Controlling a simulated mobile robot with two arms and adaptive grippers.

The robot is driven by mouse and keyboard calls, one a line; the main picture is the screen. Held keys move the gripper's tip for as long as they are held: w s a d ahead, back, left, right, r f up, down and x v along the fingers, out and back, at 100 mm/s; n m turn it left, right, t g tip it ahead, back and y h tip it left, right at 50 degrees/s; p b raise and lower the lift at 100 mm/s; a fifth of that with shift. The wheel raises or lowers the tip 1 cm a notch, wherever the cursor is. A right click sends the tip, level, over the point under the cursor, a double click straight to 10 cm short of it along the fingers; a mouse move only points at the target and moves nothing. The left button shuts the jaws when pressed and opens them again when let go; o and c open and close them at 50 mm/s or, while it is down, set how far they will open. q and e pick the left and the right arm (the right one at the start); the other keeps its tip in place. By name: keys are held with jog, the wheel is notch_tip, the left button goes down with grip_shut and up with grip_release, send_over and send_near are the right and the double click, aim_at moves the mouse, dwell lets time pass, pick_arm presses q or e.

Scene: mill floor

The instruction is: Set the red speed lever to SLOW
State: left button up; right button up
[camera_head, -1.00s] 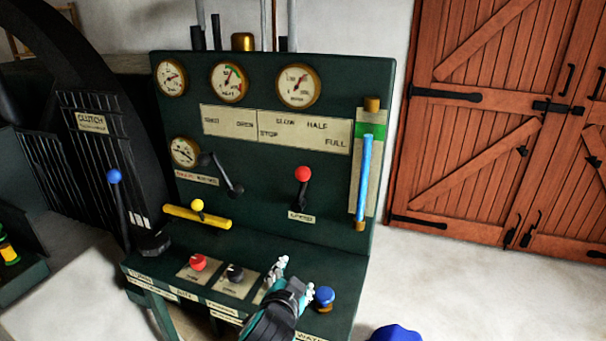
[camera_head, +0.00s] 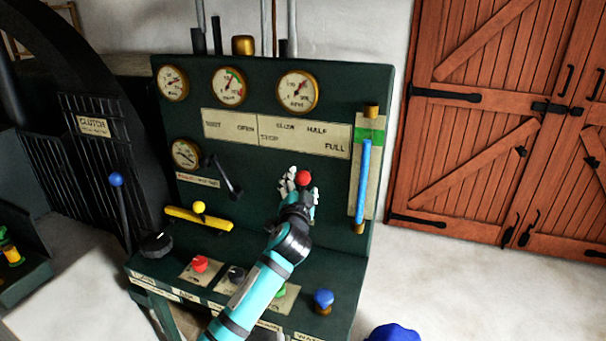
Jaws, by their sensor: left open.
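The red ball knob (camera_head: 303,177) of the speed lever stands at the middle right of the dark green panel. My left gripper (camera_head: 297,184) is open at the lever, its pale fingers around or just beside the knob. I cannot tell whether they touch it. The gripper hides the lever's shaft and the label below. The scale plate (camera_head: 276,143) above carries STOP, SLOW, HALF and FULL markings, with SLOW up and slightly left of the knob. My right gripper is not in view.
A black crank lever (camera_head: 226,178) and yellow handle (camera_head: 199,218) are left of my gripper. A blue-filled gauge tube (camera_head: 362,180) is close on the right. Red (camera_head: 200,264) and blue (camera_head: 323,298) knobs sit on the ledge below. Gauges (camera_head: 297,91) line the top.

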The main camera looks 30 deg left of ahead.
pick_arm(q)
jog(key=shift+x, duration=2.3)
jog(key=c, duration=1.1)
grip_shut()
jog(key=shift+f, duration=0.15)
jog(key=shift+w+p, duration=0.1)
jog(key=shift+p, duration=0.2)
